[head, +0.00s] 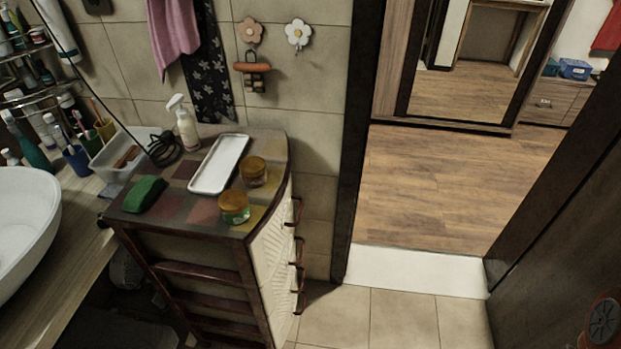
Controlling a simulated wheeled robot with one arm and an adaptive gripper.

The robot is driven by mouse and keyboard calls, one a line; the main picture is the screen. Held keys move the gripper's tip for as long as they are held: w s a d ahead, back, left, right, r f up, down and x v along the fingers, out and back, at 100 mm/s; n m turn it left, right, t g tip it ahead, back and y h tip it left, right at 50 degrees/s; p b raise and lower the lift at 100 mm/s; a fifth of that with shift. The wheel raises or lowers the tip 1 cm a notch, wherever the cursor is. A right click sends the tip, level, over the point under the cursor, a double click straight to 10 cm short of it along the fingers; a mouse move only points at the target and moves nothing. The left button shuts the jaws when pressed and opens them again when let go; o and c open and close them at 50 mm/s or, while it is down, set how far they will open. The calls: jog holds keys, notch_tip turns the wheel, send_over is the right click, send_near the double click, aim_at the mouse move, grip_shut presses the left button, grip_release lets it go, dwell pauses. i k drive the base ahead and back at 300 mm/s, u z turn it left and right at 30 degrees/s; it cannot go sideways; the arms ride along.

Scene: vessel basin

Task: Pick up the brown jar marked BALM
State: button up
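Two small jars with amber-gold lids stand upright on top of a small cabinet (160,216). The rear jar (253,171) looks brown and sits close to the right edge. The front jar (234,207) has a greenish body and sits near the front right corner. The jars stand apart. I cannot read BALM on either one; the rear one looks the browner. My gripper is not in view.
A white tray (219,164) lies left of the jars. A green sponge (144,194), a dark coiled cable (164,148) and a white pump bottle (184,124) share the cabinet top. A white basin (22,225) is at left. Tiled floor (400,318) is clear.

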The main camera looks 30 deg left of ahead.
aim_at(257, 181)
jog(key=z, duration=0.25)
jog(key=i, duration=0.9)
jog(key=u, duration=2.95)
